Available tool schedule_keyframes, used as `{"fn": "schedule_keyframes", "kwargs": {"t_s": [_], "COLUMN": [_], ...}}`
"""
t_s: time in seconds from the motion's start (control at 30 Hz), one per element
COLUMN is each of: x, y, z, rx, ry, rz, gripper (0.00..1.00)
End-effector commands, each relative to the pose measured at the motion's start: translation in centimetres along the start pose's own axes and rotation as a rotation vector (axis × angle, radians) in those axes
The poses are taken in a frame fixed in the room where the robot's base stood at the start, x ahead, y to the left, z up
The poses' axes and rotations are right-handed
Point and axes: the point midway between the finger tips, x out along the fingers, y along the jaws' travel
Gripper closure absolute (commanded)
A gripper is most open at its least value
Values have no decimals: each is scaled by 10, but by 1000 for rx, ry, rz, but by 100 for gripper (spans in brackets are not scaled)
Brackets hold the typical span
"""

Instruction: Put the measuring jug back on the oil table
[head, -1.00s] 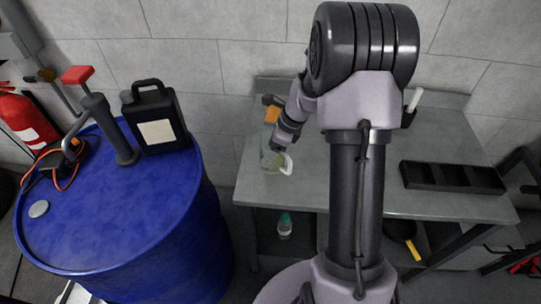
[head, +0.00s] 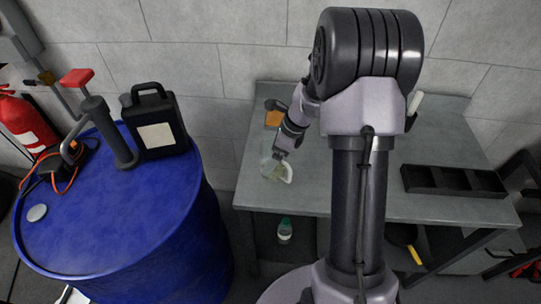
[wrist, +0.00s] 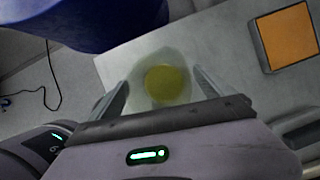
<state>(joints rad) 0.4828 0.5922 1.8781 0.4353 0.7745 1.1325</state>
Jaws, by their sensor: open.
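The measuring jug (head: 270,169) is clear, with yellowish liquid low inside and a white curved part on its right. It stands at the left front of the grey metal table (head: 330,190). My gripper (head: 280,155) is over it in the head view and hides part of it. In the wrist view I look down into the jug (wrist: 165,82), and its round yellow-green liquid shows between my two spread fingers. My gripper is open; whether either finger touches the jug I cannot tell.
An orange-topped box (wrist: 287,37) lies near the jug on the table. A dark divided tray (head: 453,180) is at the table's right. A blue drum (head: 120,215) with a hand pump (head: 108,130) and black canister (head: 155,125) stands left. A bottle (head: 285,230) sits below the table.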

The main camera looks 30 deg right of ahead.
Motion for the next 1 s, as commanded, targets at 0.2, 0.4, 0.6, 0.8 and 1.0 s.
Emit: {"fn": "schedule_keyframes", "kwargs": {"t_s": [0.2, 0.4, 0.6, 0.8, 1.0], "x": [-70, -100, -158, -230, -245], "y": [-1, 0, 61, 210, 285], "z": [3, 2, 57, 95, 75], "rx": [1, -2, -436, -1358, -1909], "ry": [-2, 0, 24, 100, 174], "rz": [-5, -2, -52, -160, -245], "gripper": [7, 7, 7, 7, 7]}}
